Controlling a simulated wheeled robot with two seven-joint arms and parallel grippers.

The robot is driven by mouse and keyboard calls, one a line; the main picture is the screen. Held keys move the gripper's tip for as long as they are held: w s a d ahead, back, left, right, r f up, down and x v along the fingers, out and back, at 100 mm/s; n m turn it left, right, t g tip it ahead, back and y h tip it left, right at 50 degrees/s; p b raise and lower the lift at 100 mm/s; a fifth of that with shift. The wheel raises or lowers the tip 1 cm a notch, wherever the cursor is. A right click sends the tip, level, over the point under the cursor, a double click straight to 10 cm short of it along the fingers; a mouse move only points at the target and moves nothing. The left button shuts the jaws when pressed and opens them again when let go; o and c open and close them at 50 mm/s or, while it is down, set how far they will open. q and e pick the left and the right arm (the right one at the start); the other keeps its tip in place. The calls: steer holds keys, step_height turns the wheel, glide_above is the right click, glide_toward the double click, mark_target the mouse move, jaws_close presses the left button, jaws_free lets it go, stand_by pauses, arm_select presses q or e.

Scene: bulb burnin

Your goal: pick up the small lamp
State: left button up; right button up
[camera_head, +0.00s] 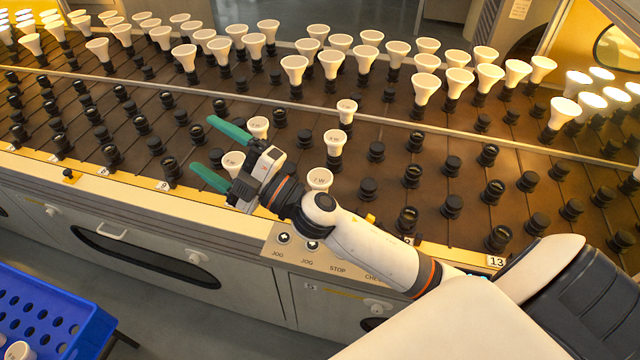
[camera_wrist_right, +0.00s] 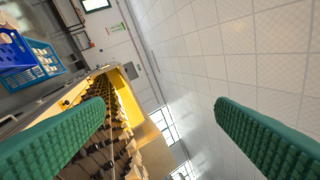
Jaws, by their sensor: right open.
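Several small white lamps sit in dark sockets in the front part of the sloping rack. One lamp (camera_head: 233,163) shows between the fingers of my right gripper (camera_head: 201,142), partly covered by it. A second lamp (camera_head: 257,127) is just beyond the gripper, a third (camera_head: 320,179) is beside my right wrist, and others (camera_head: 334,142) (camera_head: 347,108) stand farther right. I cannot tell which is meant. My right gripper is open, with green fingers spread above the rack. My left gripper is out of view.
Larger white lamps (camera_head: 294,68) fill the rear rows behind a metal rail (camera_head: 400,121); some at right glow. Many empty black sockets (camera_head: 171,166) surround the gripper. A button panel (camera_head: 300,255) is on the front edge. A blue crate (camera_head: 85,318) is at lower left.

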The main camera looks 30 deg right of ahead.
steer(key=a+r+n+g+y, duration=0.1)
steer(key=a+n+g+y, duration=0.35)
steer(key=n, duration=0.35)
steer(key=n+g+h, duration=1.1)
steer(key=g+h, duration=0.4)
steer(key=h, duration=0.1)
glide_above(321, 177)
steer(key=shift+t, duration=0.25)
steer(key=f, duration=1.1)
steer(key=shift+a, duration=0.4)
steer(key=f, duration=0.6)
steer(key=shift+s+d+p, duration=0.1)
steer(key=shift+d+p, duration=0.25)
steer(key=shift+f+p, duration=0.5)
steer(key=shift+f, duration=2.4)
steer(key=c, duration=1.1)
